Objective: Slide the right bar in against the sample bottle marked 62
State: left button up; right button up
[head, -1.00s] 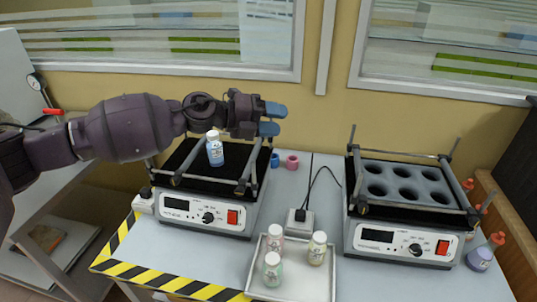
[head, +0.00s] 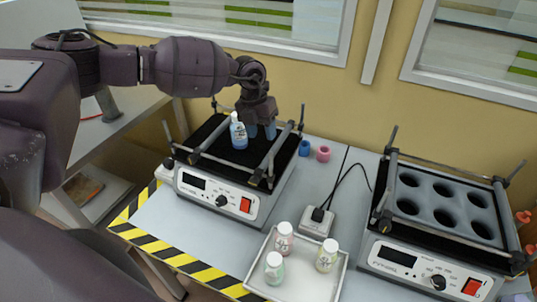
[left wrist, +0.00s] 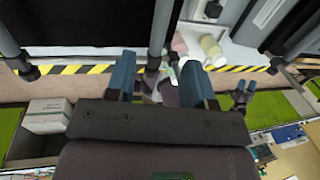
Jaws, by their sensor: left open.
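The sample bottle (head: 239,132), white-capped with blue liquid, stands upright on the black platform of the left shaker (head: 215,196). Its label is too small to read. The right bar (head: 266,164) runs front to back on that platform, to the right of the bottle, with a gap between them. My left gripper (head: 262,131) points down at the rear of the platform, behind and right of the bottle. In the left wrist view its blue fingers (left wrist: 160,80) are apart and empty, and the right bar (left wrist: 163,28) shows between them, not visibly gripped.
A left bar (head: 208,138) lies on the platform's other side. Corner posts rise around the shaker. A tray (head: 335,284) with three bottles and a second shaker (head: 420,264) stand to the right.

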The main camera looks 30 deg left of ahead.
aim_at(267, 157)
pick_arm(q)
jog(key=f, duration=0.2)
jog(key=d+f, duration=0.1)
jog(key=f, duration=0.5)
jog(key=shift+d+f, duration=0.2)
jog(key=shift+d, duration=0.15)
